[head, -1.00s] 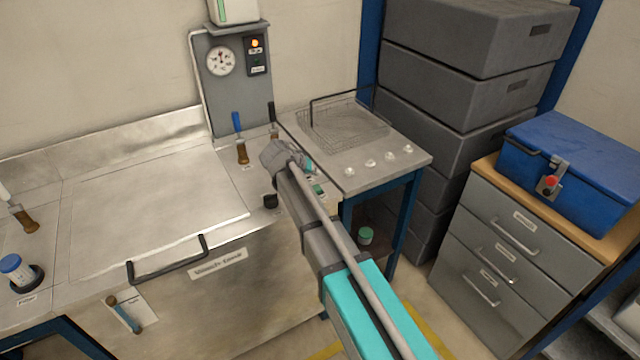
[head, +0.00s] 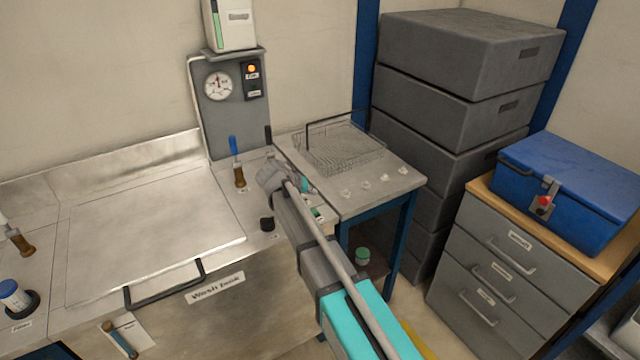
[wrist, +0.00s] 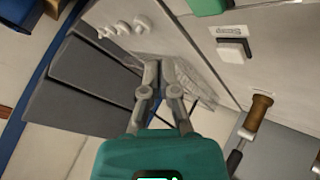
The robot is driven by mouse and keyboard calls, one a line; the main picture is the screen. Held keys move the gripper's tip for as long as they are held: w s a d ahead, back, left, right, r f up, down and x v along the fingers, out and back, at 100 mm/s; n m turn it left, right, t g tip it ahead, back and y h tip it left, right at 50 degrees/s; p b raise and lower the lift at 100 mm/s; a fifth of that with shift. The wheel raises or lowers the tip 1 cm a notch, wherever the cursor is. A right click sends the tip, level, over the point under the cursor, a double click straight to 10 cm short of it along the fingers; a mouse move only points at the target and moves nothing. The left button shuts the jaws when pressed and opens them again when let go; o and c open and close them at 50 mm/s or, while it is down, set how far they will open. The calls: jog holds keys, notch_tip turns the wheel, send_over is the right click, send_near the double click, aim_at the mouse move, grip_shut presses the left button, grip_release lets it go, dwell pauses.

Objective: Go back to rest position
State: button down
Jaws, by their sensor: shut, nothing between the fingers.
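My gripper (wrist: 160,75) shows in the wrist view with its two fingers together and nothing between them. In the head view my arm reaches up from the lower right over the right end of the steel bench. My gripper's fingers are hidden there behind the wrist. The gauge panel (head: 217,120) stands on the bench behind it, with a round dial and a lit orange lamp.
A wire basket (head: 338,150) sits on the small table (head: 355,190) right of my arm. Stacked grey crates (head: 460,45) and a drawer cabinet (head: 505,265) with a blue box (head: 575,190) stand further right. The wash tank lid (head: 150,235) is closed and bare.

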jog(key=s+d+f+g+y, duration=0.2)
jog(key=s+d+g+y, duration=0.1)
jog(key=s+d, duration=0.9)
jog(key=s+d+f+g+y, duration=0.3)
jog(key=s+d, duration=0.9)
jog(key=s, duration=0.1)
jog(key=shift+s+d+f+g, duration=0.2)
jog(key=shift+f+g, duration=0.1)
